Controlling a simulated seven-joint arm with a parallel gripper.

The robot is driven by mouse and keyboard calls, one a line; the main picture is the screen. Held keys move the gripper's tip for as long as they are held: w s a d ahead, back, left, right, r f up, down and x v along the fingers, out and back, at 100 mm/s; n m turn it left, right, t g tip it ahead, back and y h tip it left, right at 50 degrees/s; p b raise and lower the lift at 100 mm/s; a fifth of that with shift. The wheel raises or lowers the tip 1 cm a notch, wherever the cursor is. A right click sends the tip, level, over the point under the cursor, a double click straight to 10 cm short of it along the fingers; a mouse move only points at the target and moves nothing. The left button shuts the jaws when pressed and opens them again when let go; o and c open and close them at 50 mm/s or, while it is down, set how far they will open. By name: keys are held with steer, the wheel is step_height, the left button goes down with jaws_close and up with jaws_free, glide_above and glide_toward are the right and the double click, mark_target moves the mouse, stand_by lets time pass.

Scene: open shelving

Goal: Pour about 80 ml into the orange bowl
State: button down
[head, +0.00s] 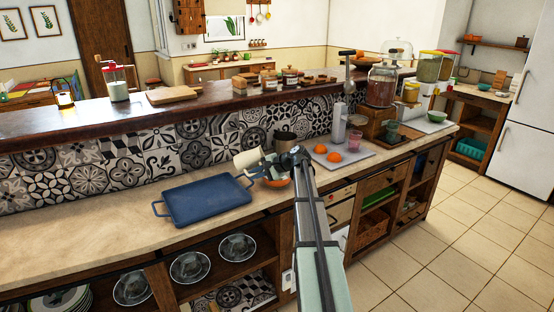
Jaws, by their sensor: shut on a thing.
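My gripper (267,163) is over the counter, to the right of the blue tray. It is shut on a cream-coloured cup or jug (248,159), which is tilted to one side. The orange bowl (280,183) sits on the counter just below my gripper. Only part of its rim and side shows, because my gripper and arm cover the rest. The inside of the bowl, the inside of the cup and any stream of liquid cannot be made out.
The blue tray (205,198) lies left of the bowl. A dark pot (285,140) stands behind my gripper. A grey board (350,153) with oranges (334,156) and a pink glass (354,140) is to the right. The counter's left part (70,225) is clear.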

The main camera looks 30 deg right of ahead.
mark_target(253, 163)
steer(key=shift+d+r+g+h+p, duration=0.15)
steer(key=shift+r+g+h+p, duration=0.45)
steer(key=shift+g+h, duration=0.3)
steer(key=shift+s+d+r+g+h+p, duration=0.2)
steer(key=shift+r+g+h+p, duration=0.2)
steer(key=shift+h, duration=0.3)
steer(key=shift+s+d+r+g+h+p, duration=0.15)
steer(key=shift+g+h+p, duration=0.15)
steer(key=shift+g+h, duration=0.3)
steer(key=shift+w+a+r+m+g+h+p, duration=0.2)
steer(key=shift+g+h+p, duration=0.2)
steer(key=shift+h, duration=0.25)
steer(key=shift+w+a+r+m+g+h+p, duration=0.15)
steer(key=shift+a+g+h+p, duration=0.1)
steer(key=shift+g+h, duration=0.25)
steer(key=shift+w+a+r+m+g+h+p, duration=0.1)
steer(key=shift+a+r+m+g+h+p, duration=0.2)
steer(key=shift+h, duration=0.45)
steer(key=shift+w+a+r+m+g+h+p, duration=0.15)
steer(key=shift+g+h+p, duration=0.35)
steer(key=shift+h, duration=0.25)
steer(key=shift+w+d+r+m+g+h+p, duration=0.1)
steer(key=shift+g+h+p, duration=0.3)
steer(key=shift+h+p, duration=0.25)
steer(key=shift+a+h, duration=0.1)
steer(key=shift+h, duration=0.2)
steer(key=shift+s+a, duration=0.1)
steer(key=shift+s, duration=0.05)
